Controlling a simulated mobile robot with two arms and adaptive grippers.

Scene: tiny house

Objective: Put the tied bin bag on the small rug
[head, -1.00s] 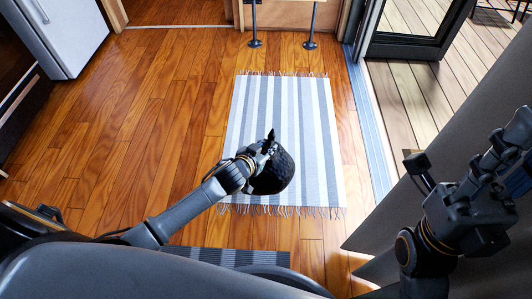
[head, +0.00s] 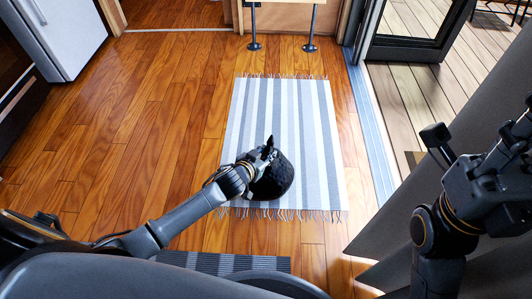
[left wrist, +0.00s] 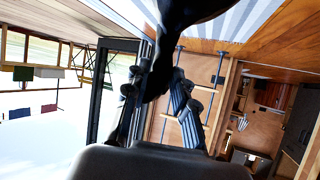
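The tied bin bag (head: 273,180) is black, with its knotted neck pointing up. In the head view it overlaps the near part of the striped grey-and-white rug (head: 303,115). My left gripper (head: 262,160) is at its neck. In the left wrist view the bag (left wrist: 187,12) hangs in at the top, and its neck runs between the fingers of my left gripper (left wrist: 158,92), which are shut on it. I cannot tell whether the bag's underside touches the rug. My right gripper (head: 507,148) is at the right edge, away from the bag; its fingertips are partly cut off.
Wooden floor (head: 170,130) lies clear left of the rug. A dark striped mat (head: 225,260) is at the near edge. Table legs (head: 254,30) stand beyond the rug. A grey panel (head: 460,120) and open doorway are at the right; a white fridge (head: 68,35) is at upper left.

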